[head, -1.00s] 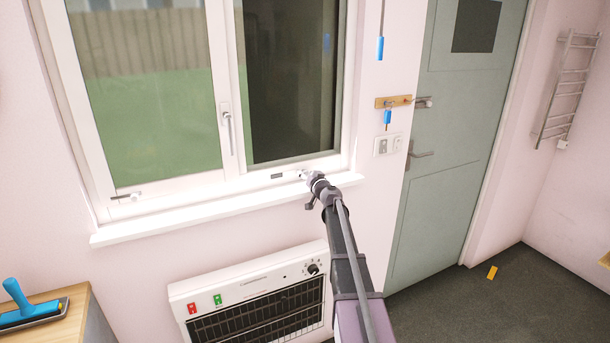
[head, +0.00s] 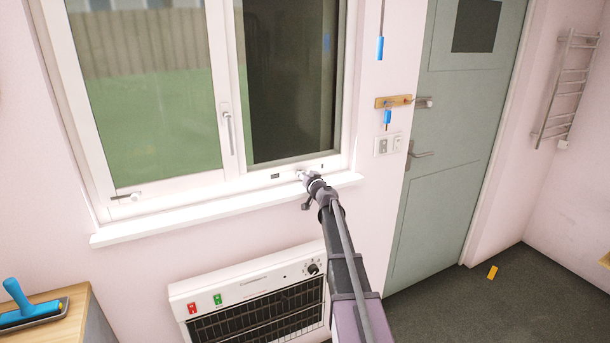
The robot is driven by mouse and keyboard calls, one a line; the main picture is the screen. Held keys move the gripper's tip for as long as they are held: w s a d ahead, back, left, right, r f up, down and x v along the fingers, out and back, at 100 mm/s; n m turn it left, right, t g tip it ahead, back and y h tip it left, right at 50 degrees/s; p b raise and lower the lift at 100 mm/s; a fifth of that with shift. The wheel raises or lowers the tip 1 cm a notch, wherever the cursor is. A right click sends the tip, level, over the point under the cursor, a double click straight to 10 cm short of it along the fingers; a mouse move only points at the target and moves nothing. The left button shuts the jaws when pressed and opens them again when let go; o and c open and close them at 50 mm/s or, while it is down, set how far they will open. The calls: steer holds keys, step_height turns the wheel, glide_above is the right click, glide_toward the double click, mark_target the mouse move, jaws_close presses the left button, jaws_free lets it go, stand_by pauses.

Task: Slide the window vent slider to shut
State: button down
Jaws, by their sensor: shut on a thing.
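The window vent slider (head: 298,174) is a small pale piece on the bottom frame of the right window pane. My gripper (head: 301,175) is at it and shut on it; the fingers are tiny in this view and partly hidden by my wrist. A short dark vent slot (head: 275,176) shows in the white frame just left of the slider. A small dark mark (head: 322,166) shows to the right of my gripper.
A white sill (head: 150,231) juts out below the window, under my wrist. A white heater (head: 250,282) hangs on the wall below. A window handle (head: 227,132) is on the middle post. A grey door (head: 445,190) stands to the right.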

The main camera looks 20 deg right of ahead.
mark_target(289, 173)
steer(key=shift+a, duration=2.1)
steer(key=shift+c, duration=2.3)
jaws_free()
steer(key=shift+a, duration=0.1)
steer(key=shift+s, duration=0.1)
steer(key=shift+s, duration=0.2)
steer(key=s, duration=1.1)
steer(key=shift+s+d, duration=0.25)
steer(key=shift+d, duration=0.05)
